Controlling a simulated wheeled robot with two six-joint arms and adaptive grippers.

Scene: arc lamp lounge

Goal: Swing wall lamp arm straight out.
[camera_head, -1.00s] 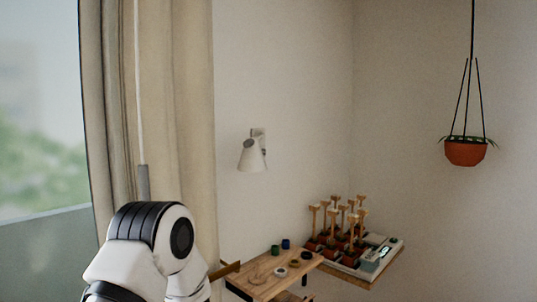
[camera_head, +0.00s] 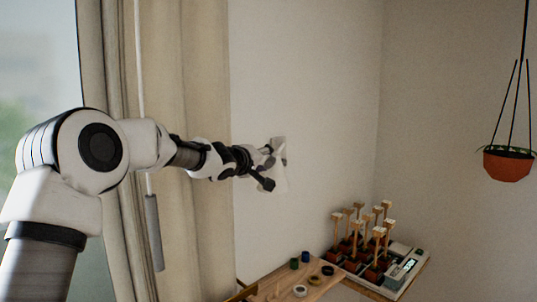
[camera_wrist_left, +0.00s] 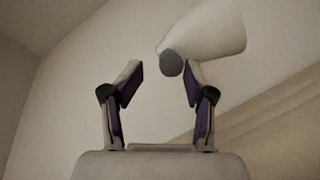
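The white wall lamp (camera_head: 281,181) is on the wall in the middle of the head view, partly hidden behind my left gripper. Its wall mount (camera_head: 281,146) shows above the gripper. My left gripper (camera_head: 266,168) is open in front of the lamp. In the left wrist view, the lamp's white shade (camera_wrist_left: 215,35) lies beyond the fingertips at the upper right, with its dark round end above the gap. The open fingers (camera_wrist_left: 163,78) have nothing between them. I cannot tell whether a finger touches the lamp. My right gripper is not in view.
A wooden shelf (camera_head: 318,286) with small coloured pots is below the lamp. A beige curtain (camera_head: 200,90) and hanging rod (camera_head: 154,232) are near my left arm. A hanging planter (camera_head: 507,165) is far right.

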